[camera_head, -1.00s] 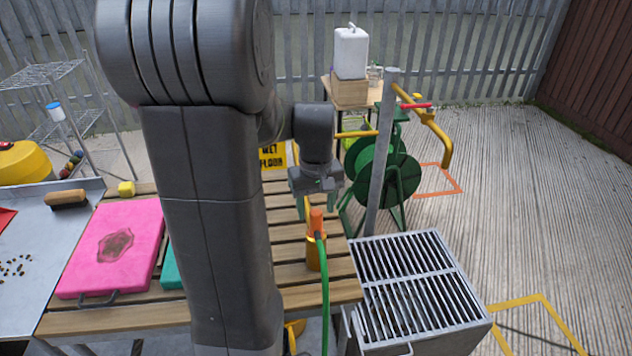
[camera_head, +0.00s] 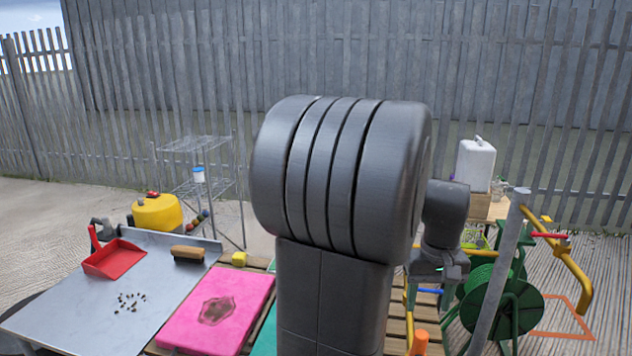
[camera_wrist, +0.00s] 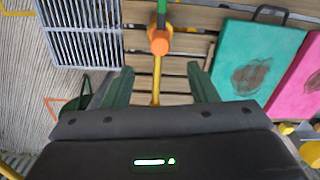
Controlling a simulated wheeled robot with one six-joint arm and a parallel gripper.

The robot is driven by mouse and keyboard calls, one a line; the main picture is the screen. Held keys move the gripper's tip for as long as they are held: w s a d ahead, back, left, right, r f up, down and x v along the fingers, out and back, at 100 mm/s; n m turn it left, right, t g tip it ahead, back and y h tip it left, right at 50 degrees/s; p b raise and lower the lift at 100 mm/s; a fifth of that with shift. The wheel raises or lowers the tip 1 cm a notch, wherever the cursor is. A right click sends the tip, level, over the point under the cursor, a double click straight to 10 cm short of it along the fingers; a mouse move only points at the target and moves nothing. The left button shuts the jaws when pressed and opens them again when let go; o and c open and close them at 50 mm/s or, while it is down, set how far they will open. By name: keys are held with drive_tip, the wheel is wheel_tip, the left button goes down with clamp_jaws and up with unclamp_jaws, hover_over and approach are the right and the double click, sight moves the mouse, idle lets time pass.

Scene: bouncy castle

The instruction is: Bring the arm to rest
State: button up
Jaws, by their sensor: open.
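My gripper (camera_head: 432,286) is open and empty above the slatted wooden table, with my large grey arm standing in front of it in the head view. In the wrist view the orange tip (camera_wrist: 159,42) lies beyond the fingers, with the green hose leading away. My arm hides part of the table.
A pink board (camera_head: 250,296) and a teal board (camera_wrist: 262,50) lie on the table. A steel sheet (camera_head: 60,310) holds a red dustpan (camera_head: 118,262) and brush (camera_head: 188,253). A grey post (camera_head: 500,275), green hose reel (camera_head: 515,310) and metal grate (camera_wrist: 85,30) stand close by.

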sight(420, 344)
wheel_tip(420, 344, down, 13)
drive_tip(key=shift+f, duration=0.15)
drive_tip(key=shift+r, duration=0.2)
idle(0.4)
